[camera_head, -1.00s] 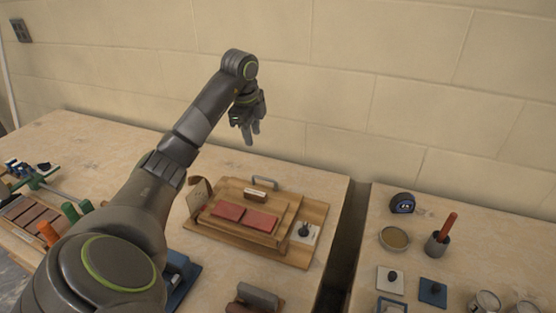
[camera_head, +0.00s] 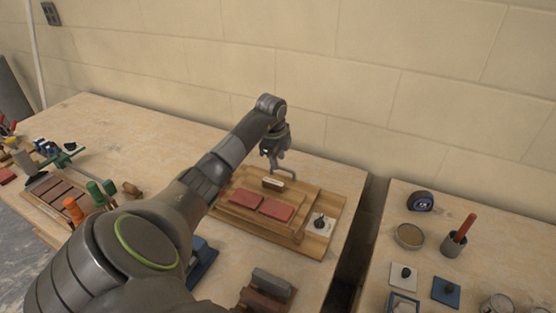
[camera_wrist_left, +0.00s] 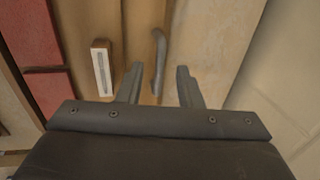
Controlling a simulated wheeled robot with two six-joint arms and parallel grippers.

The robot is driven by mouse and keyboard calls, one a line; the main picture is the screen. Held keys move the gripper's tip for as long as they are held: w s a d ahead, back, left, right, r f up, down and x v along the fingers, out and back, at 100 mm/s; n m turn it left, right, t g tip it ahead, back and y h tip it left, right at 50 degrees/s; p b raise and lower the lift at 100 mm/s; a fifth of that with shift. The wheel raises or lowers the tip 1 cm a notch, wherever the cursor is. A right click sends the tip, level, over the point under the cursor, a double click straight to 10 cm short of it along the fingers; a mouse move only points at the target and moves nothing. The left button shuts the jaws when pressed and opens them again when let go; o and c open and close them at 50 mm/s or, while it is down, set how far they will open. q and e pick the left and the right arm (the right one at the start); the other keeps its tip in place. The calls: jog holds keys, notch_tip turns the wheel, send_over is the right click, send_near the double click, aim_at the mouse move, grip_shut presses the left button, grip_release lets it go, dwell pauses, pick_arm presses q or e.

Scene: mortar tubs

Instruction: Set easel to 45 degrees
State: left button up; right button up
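The wooden easel board (camera_head: 240,218) lies low on its base on the left table, with two red tiles (camera_head: 262,206) on it. A small block with a pale label (camera_head: 273,183) sits near its far edge; it also shows in the left wrist view (camera_wrist_left: 102,68). A grey metal handle (camera_wrist_left: 158,62) stands at the board's far edge. My left gripper (camera_head: 277,163) is over this handle. In the left wrist view its fingers (camera_wrist_left: 161,84) are open, with the handle between them. I cannot tell if they touch it. My right gripper is not in view.
A white plate with a dark knob (camera_head: 320,223) lies at the board's right. A gap separates the right table, which holds a tape measure (camera_head: 420,201), a bowl (camera_head: 409,236) and a cup with a red-handled tool (camera_head: 455,242). Clamps (camera_head: 62,158) stand at left. The wall is close behind.

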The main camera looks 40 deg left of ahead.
pick_arm(q)
jog(key=shift+w+a+f, duration=0.1)
jog(key=shift+w+f, duration=0.1)
jog(key=shift+f, duration=0.9)
grip_shut()
